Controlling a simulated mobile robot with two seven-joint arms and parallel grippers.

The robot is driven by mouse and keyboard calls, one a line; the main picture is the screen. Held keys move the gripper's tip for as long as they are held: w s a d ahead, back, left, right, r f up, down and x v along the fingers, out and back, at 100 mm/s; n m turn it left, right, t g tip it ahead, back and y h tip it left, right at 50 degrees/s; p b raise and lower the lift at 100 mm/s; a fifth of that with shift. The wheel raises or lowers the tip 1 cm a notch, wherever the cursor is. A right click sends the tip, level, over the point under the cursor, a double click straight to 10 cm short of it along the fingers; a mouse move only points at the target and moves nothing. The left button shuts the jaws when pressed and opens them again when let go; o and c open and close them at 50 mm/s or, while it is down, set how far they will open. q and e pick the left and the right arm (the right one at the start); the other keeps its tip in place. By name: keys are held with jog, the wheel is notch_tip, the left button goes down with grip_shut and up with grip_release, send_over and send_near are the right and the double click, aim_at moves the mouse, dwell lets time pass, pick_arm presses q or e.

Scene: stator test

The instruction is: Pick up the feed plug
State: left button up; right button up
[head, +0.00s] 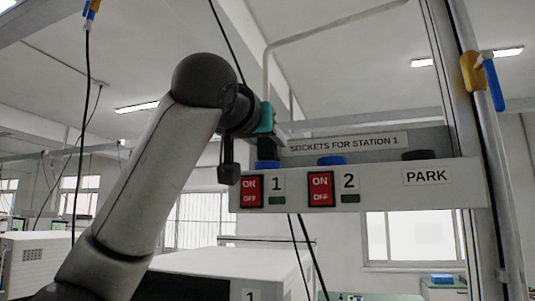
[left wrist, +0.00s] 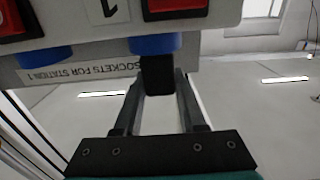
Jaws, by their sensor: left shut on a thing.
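The feed plug appears as a black block (left wrist: 157,75) in the left wrist view, at the blue socket (left wrist: 155,44) of position 1. My left gripper (left wrist: 158,82) has its two fingers on either side of this block and is shut on it. The wrist view is upside down. In the head view, my left gripper shows from the side, above socket 1, with a dark block (head: 267,149) below its teal part. The plug's lower end meets the socket; how deep it sits cannot be told. My right gripper is in neither view.
The socket panel (head: 400,195) carries red ON/OFF switches (head: 251,191), a second blue socket (head: 331,160) and a dark PARK socket (head: 420,155). A sign (head: 345,143) stands behind. A post with a blue-handled holder (head: 494,85) rises at right. Dark cables hang around.

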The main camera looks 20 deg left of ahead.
pick_arm(q)
grip_shut()
jog(key=shift+r, duration=0.15)
